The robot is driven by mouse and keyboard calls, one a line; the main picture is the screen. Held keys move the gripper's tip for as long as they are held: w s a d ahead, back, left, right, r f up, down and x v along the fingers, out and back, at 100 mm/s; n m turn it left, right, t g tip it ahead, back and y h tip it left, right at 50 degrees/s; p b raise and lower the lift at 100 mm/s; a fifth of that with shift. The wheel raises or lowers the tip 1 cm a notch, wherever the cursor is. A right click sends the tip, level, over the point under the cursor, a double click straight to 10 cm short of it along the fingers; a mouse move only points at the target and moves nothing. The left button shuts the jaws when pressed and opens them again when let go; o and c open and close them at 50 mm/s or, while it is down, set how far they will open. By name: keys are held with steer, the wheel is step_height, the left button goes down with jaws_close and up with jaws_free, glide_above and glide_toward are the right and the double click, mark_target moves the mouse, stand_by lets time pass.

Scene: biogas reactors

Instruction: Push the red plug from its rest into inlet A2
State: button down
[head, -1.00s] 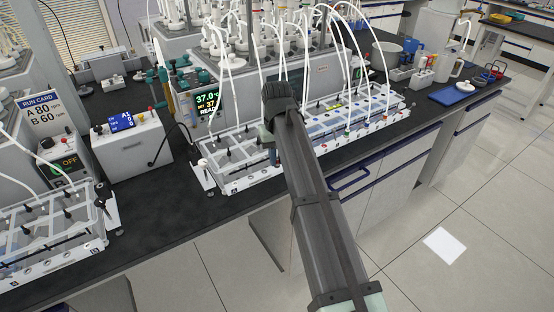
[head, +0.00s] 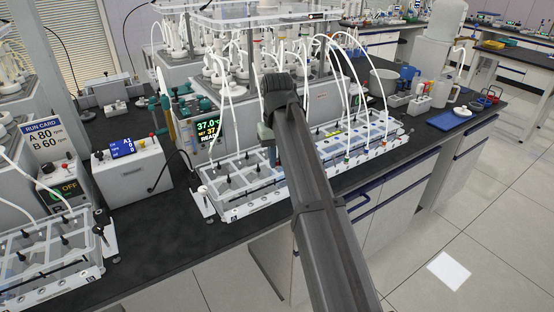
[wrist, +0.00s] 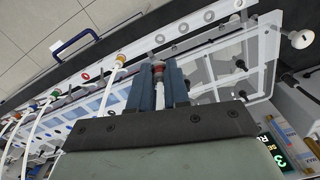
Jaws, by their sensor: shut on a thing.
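My gripper (wrist: 159,74) is shut on the red plug (wrist: 157,68), whose red and white end shows between the two blue-grey fingers in the wrist view. The plug is over the clear-topped bath rack, near its front rail. Round inlets (wrist: 183,27) line the rail; I see no readable label marking A2. In the head view my gripper (head: 271,154) points down at the front rack (head: 240,195), and my arm hides the plug and part of the rail. Whether the plug touches an inlet cannot be told.
White tubes (head: 372,110) arch down to coloured plugs on the rack's right half. A control box (head: 130,155) stands to the left, with a lit temperature display (head: 207,130) behind the rack. A blue tray (head: 447,122) lies to the right. The dark bench edge runs in front.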

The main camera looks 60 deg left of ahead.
steer(key=shift+r, duration=1.55)
steer(key=shift+r, duration=0.65)
steer(key=w, duration=1.8)
steer(key=shift+w, duration=0.25)
stand_by(0.8)
steer(key=shift+f, duration=6.15)
